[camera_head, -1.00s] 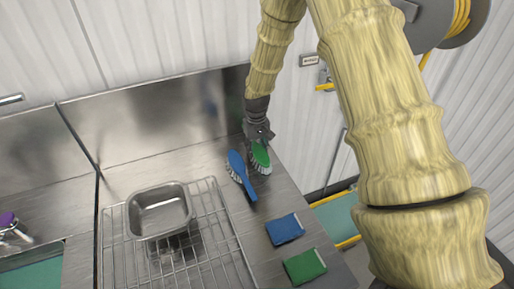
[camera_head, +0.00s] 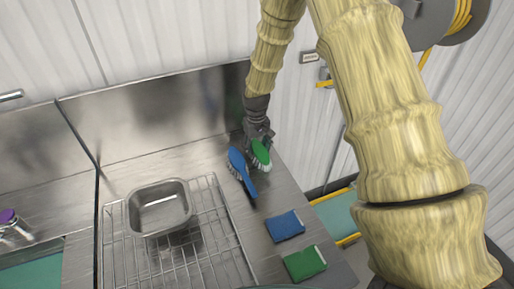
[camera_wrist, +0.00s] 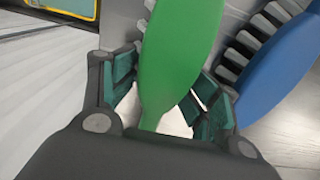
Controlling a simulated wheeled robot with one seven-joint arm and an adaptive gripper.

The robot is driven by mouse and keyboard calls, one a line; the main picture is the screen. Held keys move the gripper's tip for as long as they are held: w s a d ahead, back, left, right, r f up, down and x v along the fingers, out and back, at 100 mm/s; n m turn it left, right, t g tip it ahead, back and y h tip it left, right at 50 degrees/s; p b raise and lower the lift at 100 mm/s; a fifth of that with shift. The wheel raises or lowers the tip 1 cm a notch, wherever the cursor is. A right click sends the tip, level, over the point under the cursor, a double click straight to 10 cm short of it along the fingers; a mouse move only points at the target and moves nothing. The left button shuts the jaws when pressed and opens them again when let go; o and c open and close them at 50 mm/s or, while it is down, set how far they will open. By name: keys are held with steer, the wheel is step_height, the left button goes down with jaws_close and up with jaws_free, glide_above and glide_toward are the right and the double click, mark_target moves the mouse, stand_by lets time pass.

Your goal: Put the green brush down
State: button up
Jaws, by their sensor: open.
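The green brush (camera_head: 261,152) is at the right back of the steel counter, beside the blue brush (camera_head: 241,170). My gripper (camera_head: 258,134) is directly over the handle end of the green brush. In the wrist view, the green brush (camera_wrist: 180,55) runs between the two fingers of my gripper (camera_wrist: 165,100), which stand apart with gaps at its handle. The blue brush (camera_wrist: 280,65) lies close on the right there. Whether the green brush rests fully on the counter is hard to tell.
A wire rack (camera_head: 222,216) holds a steel pan (camera_head: 160,236) on the left. A blue sponge (camera_head: 285,227) and a green sponge (camera_head: 305,263) lie near the right edge of the counter. The steel back wall (camera_head: 160,125) is close behind my gripper.

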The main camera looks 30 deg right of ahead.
mark_target(257, 144)
steer(key=shift+r, duration=0.55)
step_height(257, 144, up, 12)
steer(key=b, duration=0.3)
steer(key=shift+f+b, duration=0.15)
steer(key=shift+b, duration=0.25)
